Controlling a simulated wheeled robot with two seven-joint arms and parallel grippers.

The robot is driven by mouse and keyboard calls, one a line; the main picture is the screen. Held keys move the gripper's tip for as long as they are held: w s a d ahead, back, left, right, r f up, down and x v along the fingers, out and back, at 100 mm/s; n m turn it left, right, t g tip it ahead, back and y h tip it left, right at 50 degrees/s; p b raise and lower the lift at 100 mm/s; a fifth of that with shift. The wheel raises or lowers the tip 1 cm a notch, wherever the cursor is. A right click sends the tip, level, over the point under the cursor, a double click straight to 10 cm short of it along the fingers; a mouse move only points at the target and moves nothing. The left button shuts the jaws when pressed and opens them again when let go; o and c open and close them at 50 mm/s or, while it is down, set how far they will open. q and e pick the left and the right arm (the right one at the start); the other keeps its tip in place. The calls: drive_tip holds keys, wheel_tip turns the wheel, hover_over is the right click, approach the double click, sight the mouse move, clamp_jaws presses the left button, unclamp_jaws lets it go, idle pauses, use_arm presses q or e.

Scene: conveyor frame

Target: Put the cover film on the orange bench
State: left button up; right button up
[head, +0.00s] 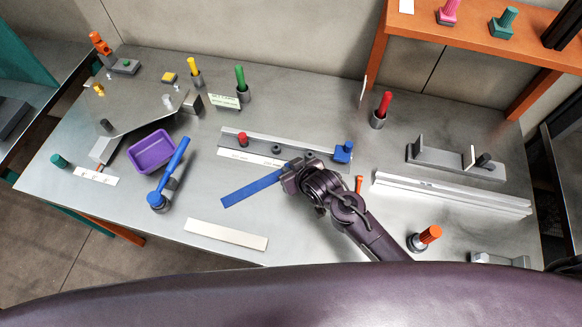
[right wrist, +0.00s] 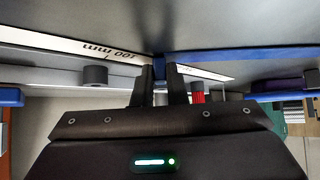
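The cover film appears to be the long flat blue strip (head: 252,188), which lies close over the grey table left of my right gripper. My right gripper (head: 290,175) is shut on the strip's right end, by the near side of the metal rail. In the right wrist view, the strip (right wrist: 230,62) runs to the right from between the fingertips (right wrist: 161,80). Whether it touches the table is unclear. The orange bench (head: 470,40) stands at the back right, raised above the table. My left gripper is not in view.
A metal rail (head: 295,147) with a blue end block and a white ruler lies behind the gripper. Pink (head: 449,12) and green (head: 503,23) pieces stand on the bench.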

drive_tip(key=o, duration=0.4)
drive_tip(key=shift+r, duration=0.25)
drive_tip(key=v, duration=1.1)
drive_tip(key=shift+s+r+b, duration=0.25)
drive_tip(key=shift+r+b, duration=0.05)
drive_tip(key=shift+b, duration=0.1)
drive_tip(key=shift+d, duration=0.15)
